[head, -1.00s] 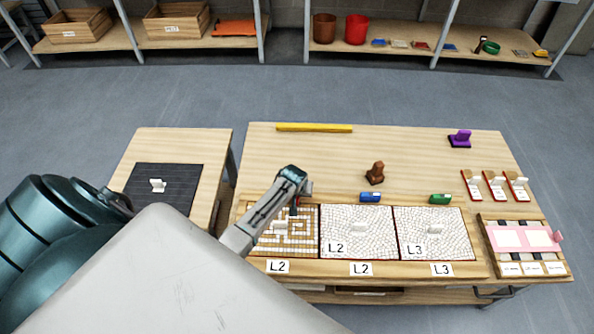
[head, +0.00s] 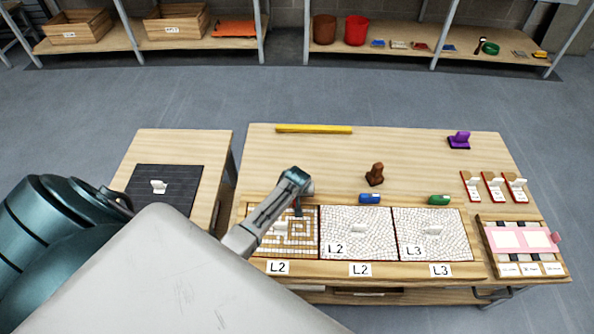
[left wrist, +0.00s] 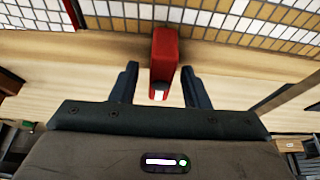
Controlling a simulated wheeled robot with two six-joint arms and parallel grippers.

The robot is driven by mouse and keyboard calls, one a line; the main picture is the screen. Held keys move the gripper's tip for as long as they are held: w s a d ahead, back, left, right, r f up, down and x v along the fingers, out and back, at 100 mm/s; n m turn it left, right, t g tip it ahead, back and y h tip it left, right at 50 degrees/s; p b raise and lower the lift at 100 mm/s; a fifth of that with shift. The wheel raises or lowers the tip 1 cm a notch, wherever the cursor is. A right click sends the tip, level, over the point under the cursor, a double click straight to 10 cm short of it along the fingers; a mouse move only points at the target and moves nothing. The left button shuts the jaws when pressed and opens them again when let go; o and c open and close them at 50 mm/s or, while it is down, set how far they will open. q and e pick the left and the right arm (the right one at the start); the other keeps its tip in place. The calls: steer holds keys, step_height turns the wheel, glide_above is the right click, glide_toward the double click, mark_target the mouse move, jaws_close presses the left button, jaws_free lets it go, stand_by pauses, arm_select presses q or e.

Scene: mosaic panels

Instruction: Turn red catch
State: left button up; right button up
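The red catch (left wrist: 164,50) is a small red block with a white mark on its near end, set at the edge of a tiled mosaic panel in the left wrist view. My left gripper (left wrist: 160,70) is open, with one dark finger on each side of the catch and a visible gap to both. In the head view my left gripper (head: 298,198) is over the back edge of the left panel (head: 300,243) and mostly hides the catch. The blue catch (head: 370,198) and green catch (head: 439,200) sit behind the other two panels. My right gripper is not in view.
A brown knobbed stamp-like object (head: 375,174) stands behind the blue catch. A yellow bar (head: 314,129) lies along the table's back edge, and a purple object (head: 459,140) stands at the back right. The table between them is clear.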

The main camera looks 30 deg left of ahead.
arm_select(q)
steer(key=v, duration=1.1)
steer(key=shift+f, duration=0.1)
stand_by(0.5)
